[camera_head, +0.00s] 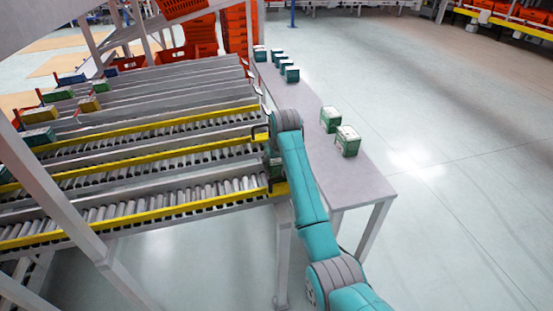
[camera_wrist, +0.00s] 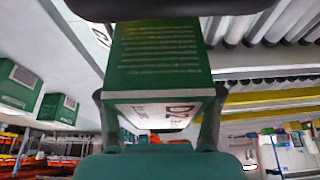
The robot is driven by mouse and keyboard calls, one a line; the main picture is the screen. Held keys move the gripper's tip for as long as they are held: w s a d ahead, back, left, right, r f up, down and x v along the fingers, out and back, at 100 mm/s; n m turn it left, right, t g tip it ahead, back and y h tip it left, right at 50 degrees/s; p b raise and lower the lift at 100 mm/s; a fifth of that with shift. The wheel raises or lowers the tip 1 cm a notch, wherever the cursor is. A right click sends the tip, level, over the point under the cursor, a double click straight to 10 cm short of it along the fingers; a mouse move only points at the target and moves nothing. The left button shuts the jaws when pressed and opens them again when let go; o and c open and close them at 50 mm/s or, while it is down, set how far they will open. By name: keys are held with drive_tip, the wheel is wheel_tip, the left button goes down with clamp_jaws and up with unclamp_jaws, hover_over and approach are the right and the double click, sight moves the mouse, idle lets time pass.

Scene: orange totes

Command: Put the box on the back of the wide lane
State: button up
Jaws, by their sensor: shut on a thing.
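My gripper (camera_wrist: 158,100) is shut on a green box (camera_wrist: 160,60) with a white face marked "D2"; a finger lies on each side of it in the wrist view. In the head view my gripper (camera_head: 272,160) is at the right end of the roller lanes, beside the table; the held box is mostly hidden there by my arm. The roller lanes (camera_head: 140,192) with yellow rails run left from there, and narrower grey lanes (camera_head: 150,85) lie beyond. I cannot tell for sure which lane is the wide one.
Green boxes stand on the grey table (camera_head: 315,140), the nearest being a white-topped box (camera_head: 347,142). Another green box (camera_head: 40,136) sits at the left end of a lane. Orange totes (camera_head: 237,30) are stacked behind. A slanted grey post (camera_head: 60,210) crosses the left foreground.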

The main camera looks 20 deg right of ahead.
drive_tip(key=shift+s, duration=0.15)
idle(0.4)
drive_tip(key=o, duration=1.3)
drive_tip(key=shift+r, duration=0.1)
drive_tip(key=v, duration=1.1)
drive_tip(key=shift+s+r, duration=0.25)
drive_tip(key=shift+r, duration=0.1)
